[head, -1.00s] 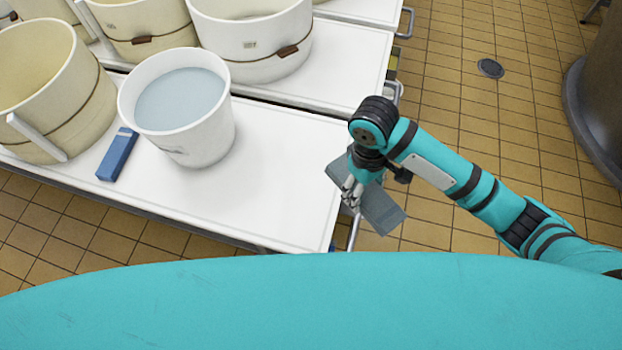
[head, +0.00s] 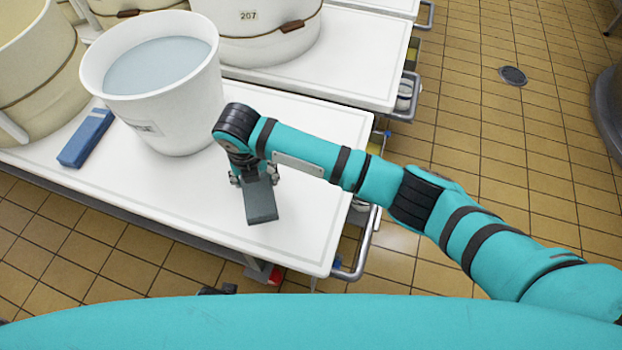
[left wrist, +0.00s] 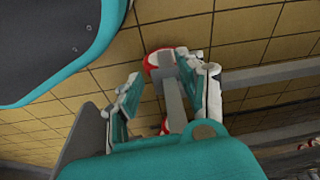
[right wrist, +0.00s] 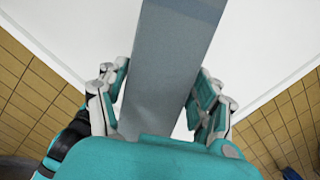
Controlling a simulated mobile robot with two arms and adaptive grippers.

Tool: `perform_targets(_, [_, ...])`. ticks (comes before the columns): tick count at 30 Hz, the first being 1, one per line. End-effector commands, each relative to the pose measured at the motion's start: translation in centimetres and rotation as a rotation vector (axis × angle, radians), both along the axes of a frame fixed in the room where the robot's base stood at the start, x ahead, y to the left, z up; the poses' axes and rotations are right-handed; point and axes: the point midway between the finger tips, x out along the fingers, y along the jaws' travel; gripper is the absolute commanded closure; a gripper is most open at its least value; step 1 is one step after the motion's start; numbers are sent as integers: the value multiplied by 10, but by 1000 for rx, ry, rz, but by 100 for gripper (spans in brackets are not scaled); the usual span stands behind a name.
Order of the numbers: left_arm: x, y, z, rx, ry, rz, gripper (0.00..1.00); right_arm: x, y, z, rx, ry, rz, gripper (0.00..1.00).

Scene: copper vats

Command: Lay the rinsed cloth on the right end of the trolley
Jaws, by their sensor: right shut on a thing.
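The cloth (head: 261,204) is a flat grey-blue strip. My right gripper (head: 255,176) is shut on it, over the white top of the trolley (head: 315,225) near its right end. In the right wrist view the cloth (right wrist: 172,55) runs between the fingers (right wrist: 160,88) with white trolley top beneath. I cannot tell whether the cloth touches the top. My left gripper (left wrist: 160,70) shows only in the left wrist view, fingers apart and empty, low by a caster with red parts (left wrist: 160,62).
A white bucket of water (head: 170,110) stands left of my right gripper. A blue block (head: 86,138) lies left of the bucket. A cream vat (head: 30,75) stands at the far left. Another trolley with a vat (head: 265,40) is behind. Tiled floor (head: 480,140) is open at right.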

Motion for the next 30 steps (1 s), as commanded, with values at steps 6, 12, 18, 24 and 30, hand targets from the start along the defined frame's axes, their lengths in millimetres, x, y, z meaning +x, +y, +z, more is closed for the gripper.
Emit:
perform_targets(6, [6, -1, -4, 0, -5, 1, 60, 5, 16, -10, 1, -1, 210, 75])
perform_targets(12, [7, -1, -2, 0, -6, 1, 60, 21, -12, -13, -3, -1, 231, 75])
perform_targets(18, [9, -1, 1, -1, -9, 2, 60, 44, -60, -18, -3, -1, 230, 75])
perform_targets(24, [12, -2, 6, -1, -12, 2, 60, 64, -99, -22, 1, -1, 231, 75])
perform_targets(30, [13, -2, 9, -1, -14, 3, 60, 71, -114, -23, 1, 0, 233, 75])
